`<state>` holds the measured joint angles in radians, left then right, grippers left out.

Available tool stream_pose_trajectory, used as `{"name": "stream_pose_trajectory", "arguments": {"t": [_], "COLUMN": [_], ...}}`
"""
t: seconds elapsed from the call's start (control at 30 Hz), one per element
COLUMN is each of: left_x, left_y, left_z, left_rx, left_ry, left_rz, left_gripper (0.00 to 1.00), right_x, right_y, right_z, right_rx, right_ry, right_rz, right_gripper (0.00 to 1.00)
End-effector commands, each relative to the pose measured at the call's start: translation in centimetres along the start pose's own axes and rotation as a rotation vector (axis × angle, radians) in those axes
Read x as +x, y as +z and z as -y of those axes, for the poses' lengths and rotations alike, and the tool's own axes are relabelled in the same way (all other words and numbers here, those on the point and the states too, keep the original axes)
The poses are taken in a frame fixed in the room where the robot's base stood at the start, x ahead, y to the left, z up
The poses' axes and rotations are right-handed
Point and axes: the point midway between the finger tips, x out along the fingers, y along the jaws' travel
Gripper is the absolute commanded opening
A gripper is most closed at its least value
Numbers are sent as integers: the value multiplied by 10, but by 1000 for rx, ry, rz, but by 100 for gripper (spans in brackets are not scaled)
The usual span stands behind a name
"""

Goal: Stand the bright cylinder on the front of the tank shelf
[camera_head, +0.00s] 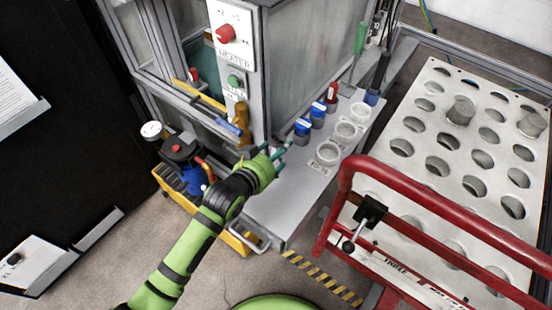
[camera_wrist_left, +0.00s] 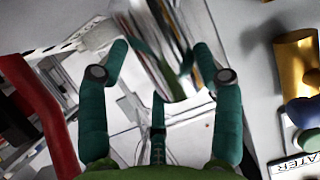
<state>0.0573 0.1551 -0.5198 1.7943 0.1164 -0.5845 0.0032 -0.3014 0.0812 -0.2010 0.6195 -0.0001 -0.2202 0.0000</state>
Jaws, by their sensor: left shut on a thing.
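My left gripper (camera_head: 276,158) is above the near part of the grey tank shelf (camera_head: 272,218), close to the corner of the tank cabinet. In the head view the cylinder cannot be made out clearly at the gripper. I cannot tell whether its lower end touches the shelf. The near end of the shelf is bare. My right gripper is in neither view.
White ring holders (camera_head: 328,153) and blue-capped bottles (camera_head: 302,130) stand farther back on the shelf. A red rail (camera_head: 440,207) and a perforated plate (camera_head: 417,190) with metal cylinders (camera_head: 460,110) lie right. A brass-coloured part (camera_head: 241,122) projects from the cabinet. A yellow cart (camera_head: 170,182) is at left.

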Motion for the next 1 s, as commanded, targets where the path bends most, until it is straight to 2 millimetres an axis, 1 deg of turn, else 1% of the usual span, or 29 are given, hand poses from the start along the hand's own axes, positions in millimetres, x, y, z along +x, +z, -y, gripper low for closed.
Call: {"name": "stream_pose_trajectory", "arguments": {"t": [0.07, 0.17, 0.5, 0.53, 0.57, 0.6, 0.93, 1.0], "left_x": [5, 8, 9, 9, 9, 8, 8, 6], "left_y": [11, 17, 19, 22, 22, 22, 21, 21], "left_z": [-1, -1, -2, -2, -2, -2, -2, -2], "left_rx": [0, 1, 1, 1, 1, 1, 1, 1], "left_ry": [0, 0, 0, 1, 1, 1, 1, 0], "left_rz": [-3, -6, -7, 0, 0, 0, 0, 1], "left_gripper": [8, 8, 8, 74, 86, 90, 90, 90], "right_x": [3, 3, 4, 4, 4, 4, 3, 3], "right_y": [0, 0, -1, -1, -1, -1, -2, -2], "right_z": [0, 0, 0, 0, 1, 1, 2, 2], "right_rx": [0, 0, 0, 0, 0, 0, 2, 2], "right_ry": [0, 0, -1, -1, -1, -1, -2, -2], "right_rz": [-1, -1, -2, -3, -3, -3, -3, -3], "right_gripper": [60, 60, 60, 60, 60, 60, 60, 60]}}
